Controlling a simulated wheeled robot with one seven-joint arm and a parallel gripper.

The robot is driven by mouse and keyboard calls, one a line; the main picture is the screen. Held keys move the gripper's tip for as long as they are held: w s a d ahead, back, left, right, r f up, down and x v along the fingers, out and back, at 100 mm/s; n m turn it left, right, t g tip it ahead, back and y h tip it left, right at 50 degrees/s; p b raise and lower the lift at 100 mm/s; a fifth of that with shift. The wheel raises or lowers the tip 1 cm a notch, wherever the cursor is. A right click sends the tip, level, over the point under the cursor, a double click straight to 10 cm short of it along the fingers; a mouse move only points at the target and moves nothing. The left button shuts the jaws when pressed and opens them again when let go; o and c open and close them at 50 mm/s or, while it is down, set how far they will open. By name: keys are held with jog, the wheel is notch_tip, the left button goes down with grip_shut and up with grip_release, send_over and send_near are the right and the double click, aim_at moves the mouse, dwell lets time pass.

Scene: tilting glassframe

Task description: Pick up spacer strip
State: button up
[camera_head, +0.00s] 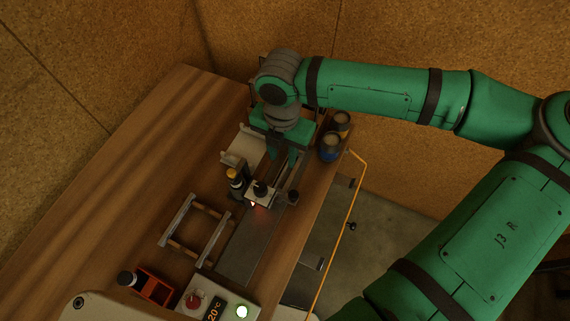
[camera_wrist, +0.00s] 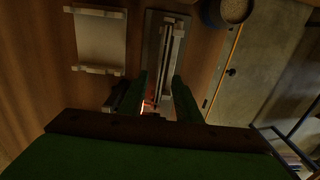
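My gripper (camera_head: 283,156) hangs above the grey rail plate on the bench, its two green fingers apart. In the wrist view the gripper (camera_wrist: 160,78) is open, and I see nothing held between its fingers. Thin, long strips (camera_wrist: 168,48) lie side by side on the grey plate (camera_wrist: 150,32), just beyond the fingertips. One of them may be the spacer strip, but I cannot tell which. The fingers hide part of the plate, and the near end of the strips is dark. I cannot tell how high the fingertips are above them.
A pale tray (camera_head: 246,150) lies left of the plate. Two pots (camera_head: 331,146) stand at its right. A small device (camera_head: 260,191) with a red glow stands nearer. A wooden frame (camera_head: 194,231), a red box (camera_head: 154,285) and a control panel (camera_head: 217,302) are closer. The bench's left is clear.

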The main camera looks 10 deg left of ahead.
aim_at(284, 166)
notch_tip(284, 166, down, 5)
jog(key=shift+d, duration=0.15)
grip_shut()
